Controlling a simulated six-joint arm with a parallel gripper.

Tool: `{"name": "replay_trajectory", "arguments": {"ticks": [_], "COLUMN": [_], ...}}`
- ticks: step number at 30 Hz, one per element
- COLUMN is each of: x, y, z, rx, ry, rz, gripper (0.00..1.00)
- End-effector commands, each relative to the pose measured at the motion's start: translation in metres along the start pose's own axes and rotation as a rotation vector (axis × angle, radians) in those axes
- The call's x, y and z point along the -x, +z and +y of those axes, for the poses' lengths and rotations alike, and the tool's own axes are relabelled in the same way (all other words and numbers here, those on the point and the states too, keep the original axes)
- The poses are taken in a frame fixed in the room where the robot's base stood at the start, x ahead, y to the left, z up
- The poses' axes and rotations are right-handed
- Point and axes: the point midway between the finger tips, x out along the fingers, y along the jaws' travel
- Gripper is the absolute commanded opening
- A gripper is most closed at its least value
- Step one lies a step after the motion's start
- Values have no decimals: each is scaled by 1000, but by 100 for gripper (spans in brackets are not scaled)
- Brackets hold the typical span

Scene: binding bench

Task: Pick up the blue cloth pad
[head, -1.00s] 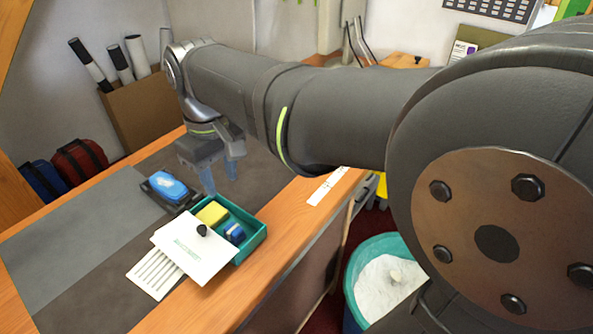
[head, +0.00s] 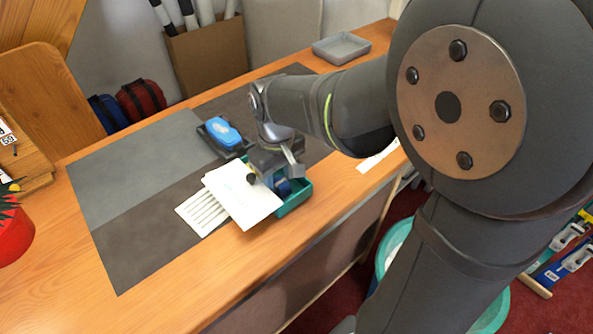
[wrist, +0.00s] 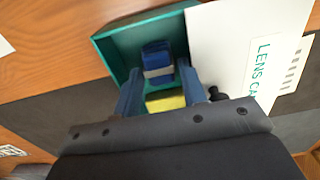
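The blue cloth pad (wrist: 155,52), with a pale band around it, lies in the open part of a teal box (wrist: 112,52). A yellow block (wrist: 166,102) lies beside it in the box. A white lid marked "LENS CA..." (wrist: 235,50), with a dark knob (wrist: 215,94), covers part of the box; the lid also shows in the head view (head: 240,195). My gripper (wrist: 159,70) is open, its two blue fingers apart on either side of the pad's near end and of the yellow block. In the head view my gripper (head: 283,172) is over the box and hides most of its inside.
A black tray with a blue object (head: 222,135) stands just behind the box. A slotted white card (head: 203,213) lies left of the lid. The grey mat (head: 140,165) is clear at left. A grey tray (head: 341,48) stands at the back.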

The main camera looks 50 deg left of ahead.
Motion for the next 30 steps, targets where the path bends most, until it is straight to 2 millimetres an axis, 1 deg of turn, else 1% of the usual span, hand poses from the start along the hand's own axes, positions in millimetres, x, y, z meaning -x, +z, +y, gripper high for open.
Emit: {"name": "replay_trajectory", "arguments": {"ticks": [6,7,12,20,23,26,29,30], "x": [-2,-2,-1,-1,3,11,26,34], "y": [0,0,0,0,-1,-1,-1,-1], "z": [0,0,0,0,0,0,0,0], "rx": [0,0,0,0,0,0,0,0], "ry": [0,0,0,0,1,1,1,2], "rz": [1,1,1,1,3,5,5,7], "gripper": [38,36,4,4,4,4,4,4]}}
